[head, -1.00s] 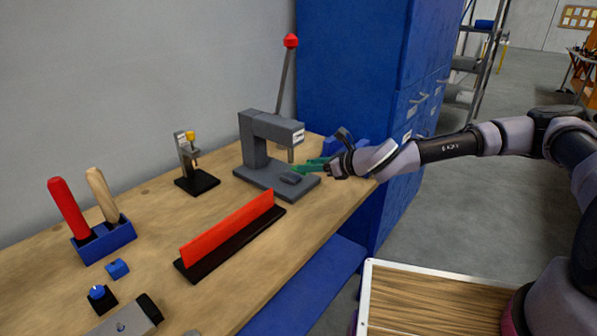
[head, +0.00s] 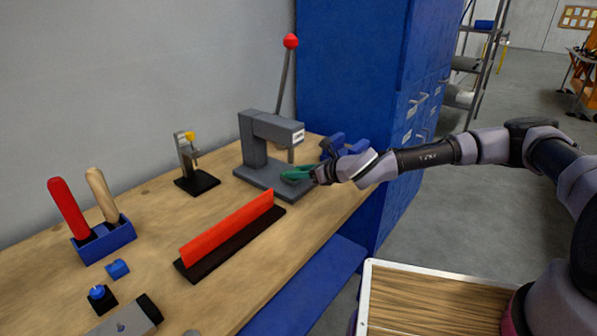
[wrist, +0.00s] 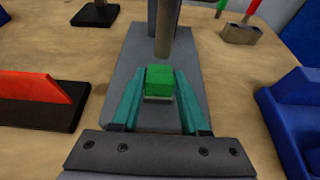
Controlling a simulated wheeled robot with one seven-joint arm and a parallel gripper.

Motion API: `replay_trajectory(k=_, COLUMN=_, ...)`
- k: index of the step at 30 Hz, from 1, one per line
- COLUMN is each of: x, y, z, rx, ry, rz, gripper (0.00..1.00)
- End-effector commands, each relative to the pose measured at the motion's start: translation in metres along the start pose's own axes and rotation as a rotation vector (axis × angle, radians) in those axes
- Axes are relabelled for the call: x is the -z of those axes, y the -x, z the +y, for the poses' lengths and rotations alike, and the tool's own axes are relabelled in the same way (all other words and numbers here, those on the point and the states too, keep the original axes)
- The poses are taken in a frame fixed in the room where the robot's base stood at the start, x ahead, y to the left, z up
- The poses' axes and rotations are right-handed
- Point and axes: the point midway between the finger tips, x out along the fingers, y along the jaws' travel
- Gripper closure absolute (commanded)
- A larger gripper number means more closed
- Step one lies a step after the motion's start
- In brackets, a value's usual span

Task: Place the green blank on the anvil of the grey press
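The green blank (wrist: 160,82) is a small bright green block between the two teal fingertips of my gripper (wrist: 160,90) in the wrist view. The fingers look closed on its sides. A thin pale edge shows just under the block, at the anvil; I cannot tell whether the block rests on it. The grey press (head: 270,128) stands at the back of the bench, its ram (wrist: 165,35) just beyond the block. In the head view my gripper (head: 298,174) is low over the press base (head: 262,180) and hides the anvil and the blank.
A red fence on a black base (head: 228,229) lies left of the press. A small black-based stand (head: 196,182) is behind it. A blue item (wrist: 292,110) sits close right of my gripper. A blue cabinet (head: 350,70) rises behind. The press handle (head: 284,85) stands up.

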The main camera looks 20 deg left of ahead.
Motion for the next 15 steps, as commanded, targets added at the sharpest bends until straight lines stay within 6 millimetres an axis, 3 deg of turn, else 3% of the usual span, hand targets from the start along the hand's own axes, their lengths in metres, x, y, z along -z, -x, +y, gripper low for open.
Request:
replay_trajectory(k=1, x=0.0002, y=0.0000, z=-0.0002, rx=0.000, ry=0.000, rz=0.001, gripper=0.37)
replay_trajectory(k=2, x=0.0001, y=0.0001, z=-0.0002, rx=0.000, ry=0.000, rz=0.001, gripper=0.26)
replay_trajectory(k=15, x=-0.0026, y=0.0080, z=-0.0010, rx=0.001, ry=0.000, rz=0.000, gripper=0.26)
